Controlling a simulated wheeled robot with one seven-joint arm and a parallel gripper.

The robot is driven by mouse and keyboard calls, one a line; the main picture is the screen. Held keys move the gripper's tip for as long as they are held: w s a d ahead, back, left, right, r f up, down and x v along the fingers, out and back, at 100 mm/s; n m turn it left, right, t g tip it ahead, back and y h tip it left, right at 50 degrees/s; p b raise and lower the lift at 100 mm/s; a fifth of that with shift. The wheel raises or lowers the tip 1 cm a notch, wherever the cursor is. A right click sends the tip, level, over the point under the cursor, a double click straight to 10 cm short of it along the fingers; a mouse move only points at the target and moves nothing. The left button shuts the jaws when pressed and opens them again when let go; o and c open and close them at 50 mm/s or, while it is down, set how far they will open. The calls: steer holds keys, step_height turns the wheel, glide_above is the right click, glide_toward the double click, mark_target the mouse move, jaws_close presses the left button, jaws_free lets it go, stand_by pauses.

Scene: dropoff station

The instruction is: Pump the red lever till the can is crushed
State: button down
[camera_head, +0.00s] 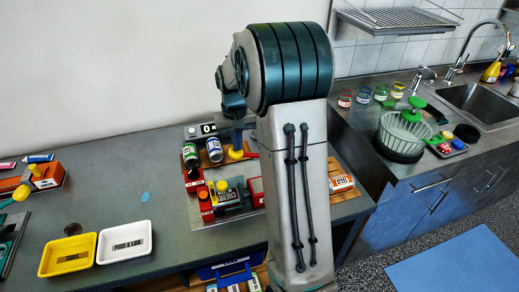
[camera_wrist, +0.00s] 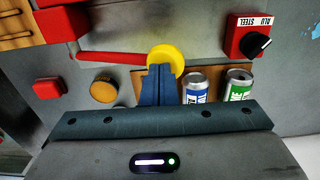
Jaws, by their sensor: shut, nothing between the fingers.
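The red lever (camera_wrist: 112,57) runs across the wrist view and ends in a yellow knob (camera_wrist: 165,58). In the head view the yellow knob (camera_head: 236,154) shows beside my arm, with a short piece of red lever. My gripper (camera_wrist: 160,70) has its blue fingers shut together with nothing between them, over the knob's lower edge; whether they touch it I cannot tell. No can is visible inside a crusher; my arm hides part of the station.
A red ALU/STEEL switch box (camera_wrist: 247,38) sits beyond the cans. A red button (camera_wrist: 47,89) and a brown round knob (camera_wrist: 103,88) lie to the left.

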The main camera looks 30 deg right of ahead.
mark_target(235, 157)
steer(key=shift+f, duration=0.1)
steer(key=shift+a+f+b, duration=0.25)
steer(key=shift+f+b, duration=0.25)
steer(key=shift+f, duration=0.2)
steer(key=shift+a+f+b, duration=0.25)
steer(key=shift+f+b, duration=0.2)
steer(key=shift+f, duration=0.2)
steer(key=shift+a+f+b, duration=0.1)
steer(key=shift+f+b, duration=0.9)
steer(key=shift+f, duration=0.4)
